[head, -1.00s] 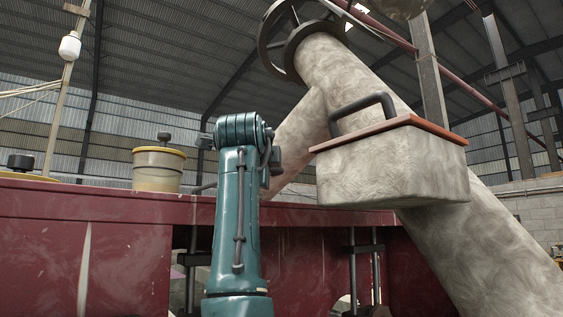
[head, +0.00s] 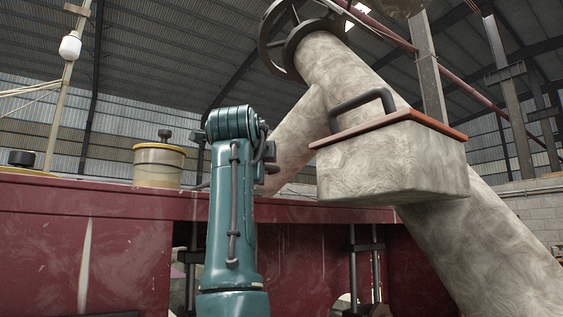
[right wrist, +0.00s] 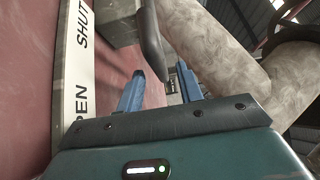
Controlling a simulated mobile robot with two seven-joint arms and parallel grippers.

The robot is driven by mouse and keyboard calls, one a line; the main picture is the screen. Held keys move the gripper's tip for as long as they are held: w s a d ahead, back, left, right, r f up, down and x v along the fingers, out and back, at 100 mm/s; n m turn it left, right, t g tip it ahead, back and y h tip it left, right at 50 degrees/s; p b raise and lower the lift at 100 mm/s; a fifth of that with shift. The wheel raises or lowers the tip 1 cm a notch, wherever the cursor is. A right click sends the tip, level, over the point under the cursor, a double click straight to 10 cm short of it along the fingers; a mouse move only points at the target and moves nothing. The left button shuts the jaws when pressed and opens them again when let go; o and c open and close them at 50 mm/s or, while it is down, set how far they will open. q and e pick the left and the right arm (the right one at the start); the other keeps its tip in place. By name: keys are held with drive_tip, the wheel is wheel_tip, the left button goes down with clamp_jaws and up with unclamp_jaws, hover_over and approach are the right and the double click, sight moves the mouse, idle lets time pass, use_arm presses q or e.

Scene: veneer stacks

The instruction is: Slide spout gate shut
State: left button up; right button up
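In the right wrist view my right gripper (right wrist: 160,68) has its two blue fingers apart, with nothing seen held between them. A dark, rounded handle-like bar (right wrist: 151,42) hangs from a grey block (right wrist: 117,22) just beyond the fingertips; I cannot tell whether they touch. A white label strip (right wrist: 78,75) on the red panel reads SHUT toward the top and a partly cut-off word ending in PEN below. Which part is the spout gate is not clear. In the head view a teal arm of mine rises before the red machine; no gripper fingers show there. My left gripper is not seen.
A thick mottled pipe (head: 490,240) slants down at the right, with a box (head: 390,165) under an orange-red lid and a black handle (head: 362,106). A red machine wall (head: 80,245) spans the left. A yellowish canister (head: 158,165) stands behind its edge.

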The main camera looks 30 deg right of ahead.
drive_tip(key=shift+b+v, duration=0.65)
drive_tip(key=shift+v, duration=1.95)
